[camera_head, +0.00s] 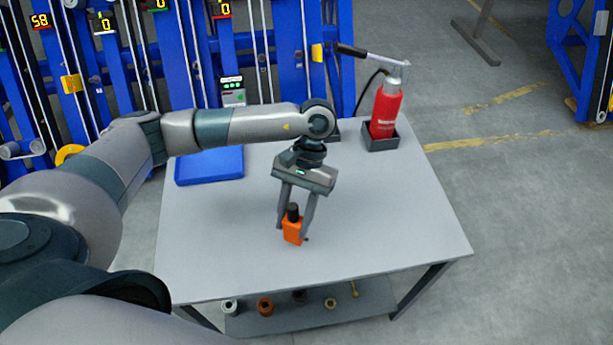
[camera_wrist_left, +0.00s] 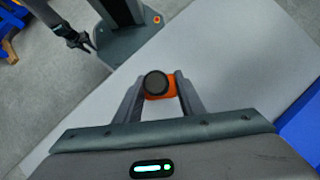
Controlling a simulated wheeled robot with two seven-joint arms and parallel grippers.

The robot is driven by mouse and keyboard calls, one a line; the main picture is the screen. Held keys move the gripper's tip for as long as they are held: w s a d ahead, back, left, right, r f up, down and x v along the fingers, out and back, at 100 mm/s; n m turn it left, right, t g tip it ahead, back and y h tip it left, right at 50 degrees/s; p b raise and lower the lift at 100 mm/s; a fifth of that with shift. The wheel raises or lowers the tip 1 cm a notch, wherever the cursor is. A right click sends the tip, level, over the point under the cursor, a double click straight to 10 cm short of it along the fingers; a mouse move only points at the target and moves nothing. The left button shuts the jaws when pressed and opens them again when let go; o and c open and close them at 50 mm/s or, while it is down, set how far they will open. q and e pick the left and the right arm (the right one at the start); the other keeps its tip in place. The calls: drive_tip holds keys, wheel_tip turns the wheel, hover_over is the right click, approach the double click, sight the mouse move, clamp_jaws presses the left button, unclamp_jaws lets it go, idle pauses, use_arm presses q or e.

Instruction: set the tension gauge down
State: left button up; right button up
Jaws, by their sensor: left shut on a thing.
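The tension gauge (camera_head: 292,232) is a small orange block with a black round top, over the middle of the grey table. My left gripper (camera_head: 296,217) reaches down over it and is shut on it, one finger on each side. In the left wrist view the gauge's dark round top (camera_wrist_left: 156,83) sits between the fingertips, with orange around it. The gauge looks upright and low over the tabletop; I cannot tell whether it touches. What looks like my right gripper (camera_wrist_left: 84,42) shows small at the upper left of the left wrist view, its jaw state unclear.
The grey table (camera_head: 400,230) has free room around the gauge. A blue tray (camera_head: 210,168) lies at the back left. A red bottle-shaped pump (camera_head: 386,112) with a lever stands in a dark holder (camera_head: 381,143) at the back right. Several small parts lie on the lower shelf (camera_head: 375,300).

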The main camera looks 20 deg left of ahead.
use_arm(q)
drive_tip(key=shift+w, duration=0.1)
drive_tip(key=shift+r, duration=0.1)
use_arm(e)
drive_tip(key=shift+s+d, duration=0.1)
drive_tip(key=shift+s, duration=0.15)
drive_tip(key=o, duration=0.3)
drive_tip(key=shift+o, duration=0.5)
drive_tip(key=shift+w, duration=0.2)
use_arm(q)
drive_tip(key=shift+d+n+h, duration=0.3)
drive_tip(key=shift+d+n, duration=0.1)
drive_tip(key=shift+d, duration=0.1)
drive_tip(key=w+d+r+n+t+h+b, duration=0.1)
drive_tip(key=d+r+n+t+h+b, duration=0.1)
drive_tip(key=d+r+n+t+b, duration=0.2)
drive_tip(key=w+d+r+n+t+h+b, duration=0.1)
drive_tip(key=d+r+n+t+b, duration=0.3)
drive_tip(key=d+n, duration=0.6)
drive_tip(key=shift+d+r+n+t+h, duration=0.35)
drive_tip(key=shift+r+n+t+h, duration=0.3)
drive_tip(key=shift+n, duration=4.35)
use_arm(e)
drive_tip(key=w+a+r+t+y, duration=0.1)
drive_tip(key=w+a+t, duration=0.2)
drive_tip(key=w, duration=0.7)
drive_tip(key=w+a+r+t+y, duration=0.1)
drive_tip(key=w+a+t, duration=0.2)
drive_tip(key=w, duration=0.8)
drive_tip(key=shift+a, duration=1.4)
